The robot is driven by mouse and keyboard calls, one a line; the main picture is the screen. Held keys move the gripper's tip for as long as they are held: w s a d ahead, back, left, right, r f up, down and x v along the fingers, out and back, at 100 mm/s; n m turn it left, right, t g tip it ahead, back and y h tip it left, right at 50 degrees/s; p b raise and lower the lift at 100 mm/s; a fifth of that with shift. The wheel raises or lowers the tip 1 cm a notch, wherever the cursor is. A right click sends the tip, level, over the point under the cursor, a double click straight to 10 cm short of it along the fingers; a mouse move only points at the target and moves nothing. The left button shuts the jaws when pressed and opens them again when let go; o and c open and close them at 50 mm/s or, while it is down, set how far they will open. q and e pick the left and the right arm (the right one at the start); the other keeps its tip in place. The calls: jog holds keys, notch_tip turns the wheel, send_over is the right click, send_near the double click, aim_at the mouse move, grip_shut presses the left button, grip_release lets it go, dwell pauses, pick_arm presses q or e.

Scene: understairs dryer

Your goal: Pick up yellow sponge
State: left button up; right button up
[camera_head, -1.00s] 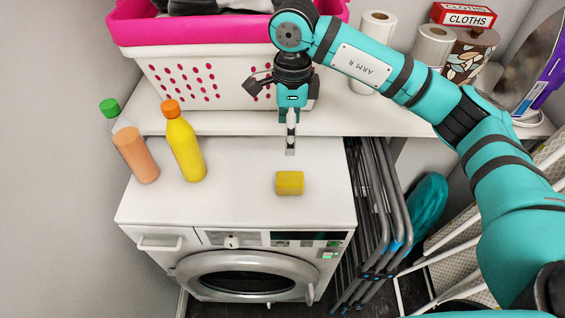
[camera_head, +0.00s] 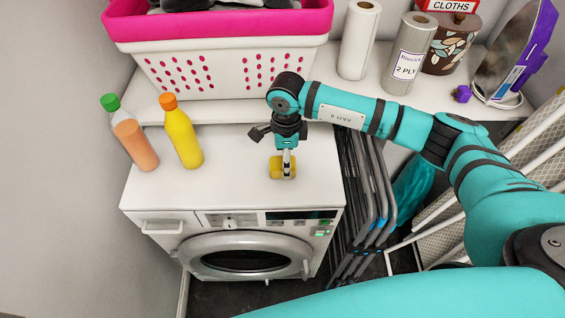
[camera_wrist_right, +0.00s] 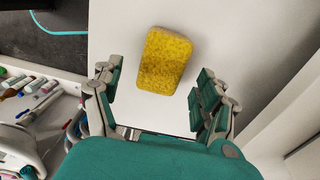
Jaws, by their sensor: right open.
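The yellow sponge (camera_head: 273,169) lies on the white top of the dryer (camera_head: 225,185), near its right side. In the head view my right gripper (camera_head: 288,167) is over the sponge and hides part of it. In the right wrist view the sponge (camera_wrist_right: 164,60) lies flat and slightly tilted, between and just beyond the fingertips of my open right gripper (camera_wrist_right: 158,78). A gap shows on each side, and nothing is held. How high the fingertips are above the dryer top is hard to tell. My left gripper is not in view.
An orange-filled bottle with a green cap (camera_head: 134,143) and a yellow bottle (camera_head: 182,137) stand at the dryer's back left. A pink-rimmed white basket (camera_head: 220,72) and paper rolls (camera_head: 358,40) are on the shelf behind. Folded grey frames (camera_head: 365,190) stand right of the dryer.

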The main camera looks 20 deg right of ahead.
jog(key=shift+d+f, duration=0.1)
jog(key=shift+f, duration=1.3)
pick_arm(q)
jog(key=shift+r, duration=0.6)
pick_arm(e)
jog(key=c, duration=1.1)
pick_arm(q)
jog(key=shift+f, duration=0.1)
pick_arm(e)
jog(key=shift+w+r, duration=0.1)
jog(key=shift+r, duration=0.45)
notch_tip(320, 180, up, 2)
jog(key=shift+r+b, duration=0.1)
jog(key=shift+b, duration=0.7)
pick_arm(q)
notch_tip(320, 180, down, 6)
jog(key=b, duration=0.4)
pick_arm(e)
jog(key=s+a+r, duration=0.1)
jog(key=s+a, duration=0.3)
jog(key=s, duration=0.3)
jog(key=s+a, duration=0.4)
jog(key=s, duration=0.2)
jog(key=shift+s+a+r, duration=0.25)
jog(key=shift+s+r, duration=0.1)
jog(key=shift+s, duration=0.05)
